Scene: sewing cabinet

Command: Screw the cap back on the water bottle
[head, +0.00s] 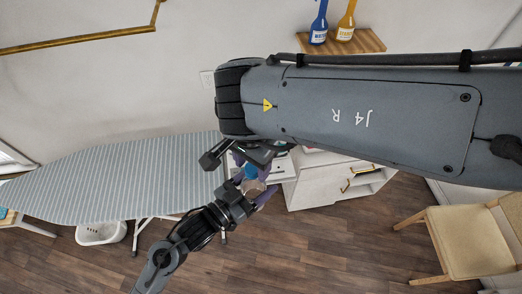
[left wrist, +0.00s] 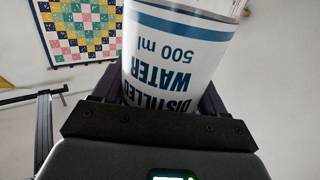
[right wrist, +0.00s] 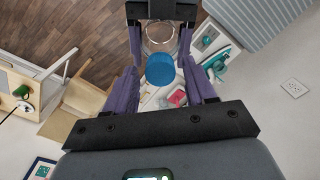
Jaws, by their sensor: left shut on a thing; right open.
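The water bottle (left wrist: 185,50) has a white label reading "DISTILLED WATER 500 ml", inverted in the left wrist view. My left gripper (head: 254,193) is shut on it, and also shows at the top of the right wrist view. The blue cap (right wrist: 161,69) is at the clear end of the bottle (right wrist: 160,37). It also shows in the head view (head: 250,171). My right gripper (right wrist: 161,62) is open, with its purple fingers on either side of the cap and visible gaps between. I cannot tell whether the cap is fully seated.
A striped ironing board (head: 110,175) stands at the left, with a white basket (head: 101,232) below. A white cabinet (head: 315,188) stands behind the grippers. A wooden chair (head: 462,240) is at the right. A wall shelf (head: 365,42) holds two bottles.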

